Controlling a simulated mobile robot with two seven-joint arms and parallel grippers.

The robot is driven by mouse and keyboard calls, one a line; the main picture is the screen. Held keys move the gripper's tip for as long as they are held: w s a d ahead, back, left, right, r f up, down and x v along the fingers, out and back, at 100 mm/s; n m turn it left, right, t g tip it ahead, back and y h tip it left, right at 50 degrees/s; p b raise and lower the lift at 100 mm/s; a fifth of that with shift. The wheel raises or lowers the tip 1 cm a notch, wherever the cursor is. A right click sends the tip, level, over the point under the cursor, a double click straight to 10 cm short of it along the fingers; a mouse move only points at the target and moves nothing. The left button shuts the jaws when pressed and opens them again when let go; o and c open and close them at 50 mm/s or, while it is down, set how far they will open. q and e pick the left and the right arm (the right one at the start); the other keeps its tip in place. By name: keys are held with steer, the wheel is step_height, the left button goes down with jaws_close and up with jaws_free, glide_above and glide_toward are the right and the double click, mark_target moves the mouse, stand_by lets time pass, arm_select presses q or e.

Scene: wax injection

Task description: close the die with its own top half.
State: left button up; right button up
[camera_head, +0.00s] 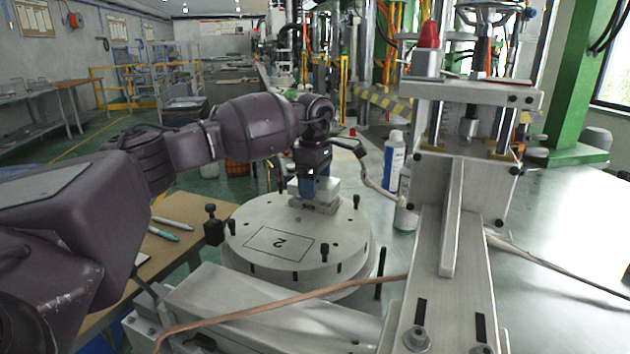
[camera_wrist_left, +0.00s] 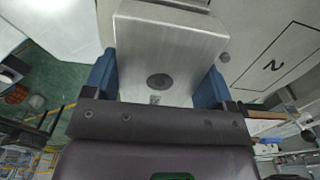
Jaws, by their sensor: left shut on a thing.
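The die's round top half (camera_head: 247,258) is a pale metal disc with a framed "2" and several dark pegs around its rim. A rectangular block (camera_head: 326,192) stands up from its top as a handle. My left gripper (camera_head: 314,186) is shut on this block from above. In the left wrist view, its blue fingers lie on either side of the block (camera_wrist_left: 165,50). A pale round rim (camera_head: 352,286) shows just below the disc; I cannot tell whether the two touch all round. My right gripper is not in view.
A metal press (camera_head: 451,200) with a handwheel stands close on the right. A copper-coloured hose (camera_head: 270,308) crosses in front of the die. Bottles (camera_head: 394,155) stand behind it to the right. A wooden table (camera_head: 180,212) with pens is at left. The metal bench (camera_head: 570,220) is clear at far right.

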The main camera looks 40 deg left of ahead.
arm_select(q)
steer(key=shift+f, duration=0.55)
steer(key=o, duration=1.1)
steer(key=shift+f, duration=0.1)
step_height(320, 180, up, 11)
steer(key=shift+f+p, duration=0.1)
steer(key=shift+p, duration=0.3)
